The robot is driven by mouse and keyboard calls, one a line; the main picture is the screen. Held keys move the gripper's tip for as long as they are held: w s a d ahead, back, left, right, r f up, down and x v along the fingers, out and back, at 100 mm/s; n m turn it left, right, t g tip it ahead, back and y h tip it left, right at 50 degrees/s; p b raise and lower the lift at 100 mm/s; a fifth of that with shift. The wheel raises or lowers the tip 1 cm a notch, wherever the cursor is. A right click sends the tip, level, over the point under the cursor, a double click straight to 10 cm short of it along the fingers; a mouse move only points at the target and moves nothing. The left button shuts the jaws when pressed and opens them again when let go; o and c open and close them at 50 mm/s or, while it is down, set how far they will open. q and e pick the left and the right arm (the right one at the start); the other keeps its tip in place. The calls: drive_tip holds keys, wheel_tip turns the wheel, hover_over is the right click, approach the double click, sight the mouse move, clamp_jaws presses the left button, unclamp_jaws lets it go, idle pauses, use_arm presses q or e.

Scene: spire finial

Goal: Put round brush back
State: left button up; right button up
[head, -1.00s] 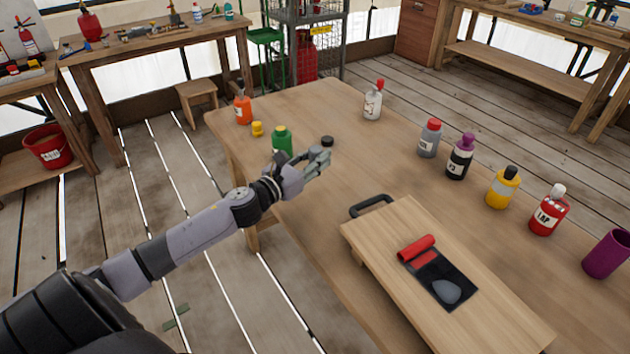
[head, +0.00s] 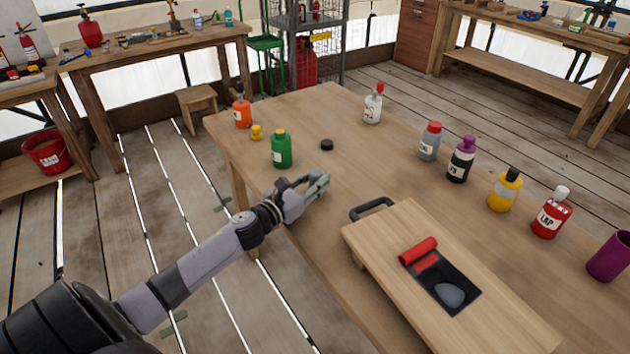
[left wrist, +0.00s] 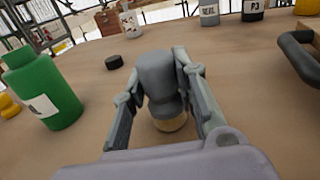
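The round brush (left wrist: 165,85), a grey knob-like body with a tan lower end, sits between the fingers of my left gripper (left wrist: 163,92) in the left wrist view. The fingers close on it from both sides, and the tan end points down at the table. In the head view my left gripper (head: 314,186) is low over the table's near left edge, between the green bottle and the board's black handle. The brush is mostly hidden there by the fingers. Whether its tan end touches the table I cannot tell. My right gripper is not in view.
A green bottle (head: 281,149) and black cap (head: 327,144) stand beyond my left gripper. A wooden board (head: 400,225) with a black handle (head: 372,208), red roller (head: 418,250) and dark inset (head: 445,280) lies right. Several bottles line the far side; the table's middle is clear.

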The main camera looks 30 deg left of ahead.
use_arm(q)
drive_tip(key=o, duration=0.4)
drive_tip(key=shift+r, duration=0.15)
drive_tip(key=s, duration=0.4)
drive_tip(key=s+a, duration=0.1)
drive_tip(key=s, duration=0.7)
drive_tip(key=shift+a+r, duration=0.1)
drive_tip(key=shift+a, duration=0.15)
